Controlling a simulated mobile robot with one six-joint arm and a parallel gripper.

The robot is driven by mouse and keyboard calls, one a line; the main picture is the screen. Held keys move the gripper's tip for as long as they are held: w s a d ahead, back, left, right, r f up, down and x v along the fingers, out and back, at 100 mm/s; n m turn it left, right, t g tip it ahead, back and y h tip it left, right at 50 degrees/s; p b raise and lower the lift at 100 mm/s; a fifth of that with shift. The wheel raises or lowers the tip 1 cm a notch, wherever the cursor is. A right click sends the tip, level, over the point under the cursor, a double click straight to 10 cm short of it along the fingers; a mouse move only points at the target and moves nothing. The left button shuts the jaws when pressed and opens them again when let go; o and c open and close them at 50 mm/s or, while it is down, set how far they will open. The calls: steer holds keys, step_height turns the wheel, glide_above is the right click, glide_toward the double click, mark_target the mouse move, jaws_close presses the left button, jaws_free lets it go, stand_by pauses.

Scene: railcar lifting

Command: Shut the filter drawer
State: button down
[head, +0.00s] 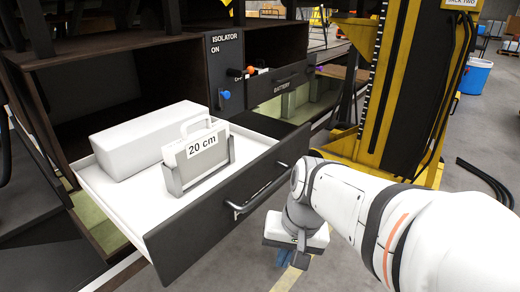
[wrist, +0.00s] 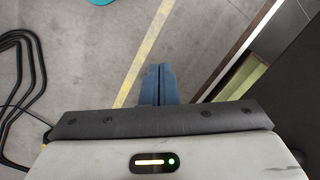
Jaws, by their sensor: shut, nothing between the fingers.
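The filter drawer (head: 225,212) stands pulled out of a dark cabinet in the head view. It has a dark front, a white inside and a bar handle (head: 256,194). In it lie a white block (head: 133,140) and a white piece labelled "20 cm" (head: 201,146) in a grey holder. My gripper (head: 286,260) hangs in front of the drawer front, low and to the right of the handle, apart from it. Its blue fingers (wrist: 157,84) are shut together and empty in the wrist view, pointing at bare floor.
A yellow lift column (head: 400,100) stands to the right. Black cables (wrist: 20,75) lie on the floor left in the wrist view. A dark panel edge (wrist: 235,55) runs along its right.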

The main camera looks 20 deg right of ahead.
steer(key=w+f+m+y, duration=0.2)
steer(key=m+y, duration=0.2)
steer(key=m, duration=0.2)
steer(key=m+t+y+b, duration=0.3)
steer(key=m+t+y, duration=0.2)
steer(key=m+t, duration=1.1)
glide_toward(289, 166)
steer(key=w+a+m+g, duration=0.1)
steer(key=w, duration=0.1)
steer(key=w+a+r+m+p, duration=0.1)
steer(key=w+a+g, duration=0.1)
steer(key=w, duration=0.1)
steer(key=shift+w+a+r+m+g+p, duration=0.1)
steer(key=shift+w+r+m+g+p, duration=0.2)
steer(key=shift+w+r+m+p, duration=0.1)
